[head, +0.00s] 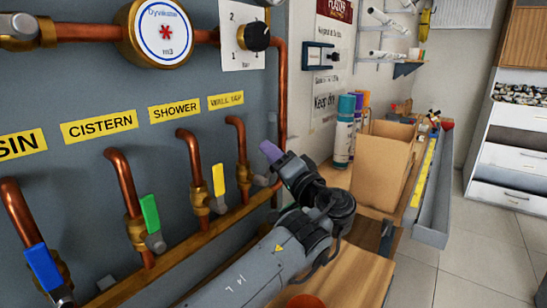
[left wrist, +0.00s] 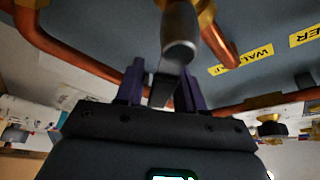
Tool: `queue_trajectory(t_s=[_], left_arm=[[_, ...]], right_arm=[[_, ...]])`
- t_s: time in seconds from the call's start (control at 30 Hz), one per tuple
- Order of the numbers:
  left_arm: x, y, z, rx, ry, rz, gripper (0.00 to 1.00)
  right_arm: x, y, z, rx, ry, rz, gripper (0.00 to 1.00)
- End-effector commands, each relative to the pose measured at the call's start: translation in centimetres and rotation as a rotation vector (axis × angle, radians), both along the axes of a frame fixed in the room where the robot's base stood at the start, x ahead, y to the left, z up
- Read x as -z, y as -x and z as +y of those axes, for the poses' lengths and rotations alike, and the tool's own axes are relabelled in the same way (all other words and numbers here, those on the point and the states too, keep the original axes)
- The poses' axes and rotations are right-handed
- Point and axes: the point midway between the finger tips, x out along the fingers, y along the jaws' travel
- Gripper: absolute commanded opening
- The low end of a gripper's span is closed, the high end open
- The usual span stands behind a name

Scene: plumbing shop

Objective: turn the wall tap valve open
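The wall tap valve (head: 243,177) is brass, on the rightmost copper drop pipe, under the yellow "WALL TAP" label (head: 226,100). In the left wrist view, its grey rounded body end (left wrist: 181,38) and a dark flat lever (left wrist: 163,90) show; the lever reaches down between my purple fingers. My left gripper (head: 271,152) is beside this valve, on its right in the head view. In the left wrist view the fingers of the left gripper (left wrist: 161,82) stand apart, one on each side of the lever, with a gap visible on the left. The lever's head-view side is mostly hidden. My right gripper is out of view.
Neighbouring valves have yellow (head: 217,180), green (head: 150,213) and blue (head: 43,266) levers, close on the left. A pressure knob (head: 256,37) and round meter (head: 160,32) sit above. A cardboard box (head: 383,165) and spray cans (head: 346,130) stand on the bench to the right.

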Motion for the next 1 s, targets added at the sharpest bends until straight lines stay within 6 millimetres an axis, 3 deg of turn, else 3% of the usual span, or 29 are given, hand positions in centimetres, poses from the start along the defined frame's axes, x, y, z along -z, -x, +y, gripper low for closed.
queue_trajectory(t_s=[0.47, 1.0], left_arm=[[0.1, 0.6, -0.4, 0.001, -0.002, 0.000, 0.46], [1.8, 7.4, -4.5, 0.002, -0.001, 0.001, 0.46]], right_arm=[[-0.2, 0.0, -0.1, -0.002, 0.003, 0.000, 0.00], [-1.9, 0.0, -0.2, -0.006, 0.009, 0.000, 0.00]])
